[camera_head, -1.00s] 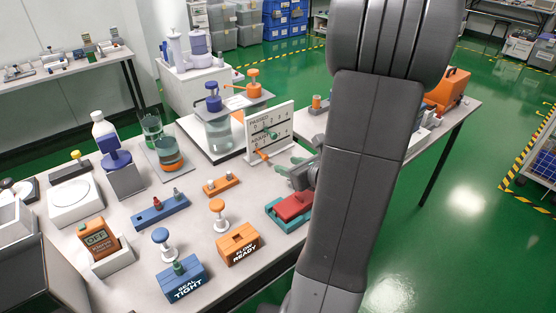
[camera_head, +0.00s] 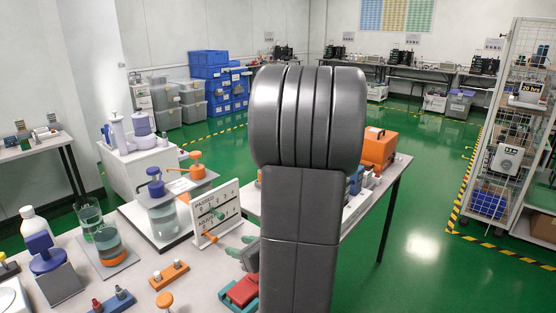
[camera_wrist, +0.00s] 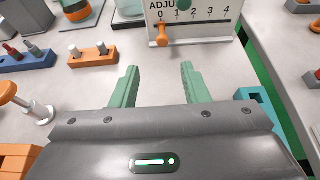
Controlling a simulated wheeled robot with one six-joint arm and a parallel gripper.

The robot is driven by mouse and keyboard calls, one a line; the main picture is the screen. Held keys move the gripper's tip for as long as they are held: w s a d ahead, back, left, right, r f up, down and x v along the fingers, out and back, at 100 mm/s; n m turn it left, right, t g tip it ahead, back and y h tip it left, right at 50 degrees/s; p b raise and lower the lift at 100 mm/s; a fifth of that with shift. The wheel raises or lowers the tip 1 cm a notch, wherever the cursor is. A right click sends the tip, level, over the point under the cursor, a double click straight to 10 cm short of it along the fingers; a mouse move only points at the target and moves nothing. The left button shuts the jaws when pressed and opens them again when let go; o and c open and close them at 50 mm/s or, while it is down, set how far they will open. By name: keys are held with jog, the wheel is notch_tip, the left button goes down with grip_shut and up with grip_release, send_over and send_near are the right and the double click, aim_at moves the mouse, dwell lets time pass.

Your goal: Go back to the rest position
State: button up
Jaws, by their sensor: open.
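My gripper (camera_wrist: 158,88) shows in the wrist view with its two green fingers apart and nothing between them. It hangs above the grey table (camera_wrist: 70,98), in front of the white gauge board (camera_wrist: 195,20), which has an orange pointer at its lower left. In the head view the gripper (camera_head: 246,246) is partly hidden behind my grey arm, just right of and below the gauge board (camera_head: 215,212). A red block (camera_head: 243,291) in a teal holder lies under it, partly covered by my arm.
An orange block with pegs (camera_wrist: 93,56) and a blue one (camera_wrist: 25,60) lie left of the gripper. Pump bottles, including a blue-topped one (camera_head: 163,215), stand at the table's back. An orange case (camera_head: 379,147) is on the table beyond my arm. Green floor (camera_head: 420,250) is open at right.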

aim_at(217, 238)
jog(key=b+x, duration=0.1)
jog(key=x, duration=1)
jog(key=shift+a+f, duration=0.1)
jog(key=shift+f, duration=0.1)
jog(key=shift+w+d+r, duration=0.1)
jog(key=shift+w+d, duration=0.25)
jog(key=shift+d, duration=0.05)
jog(key=shift+d+r, duration=0.1)
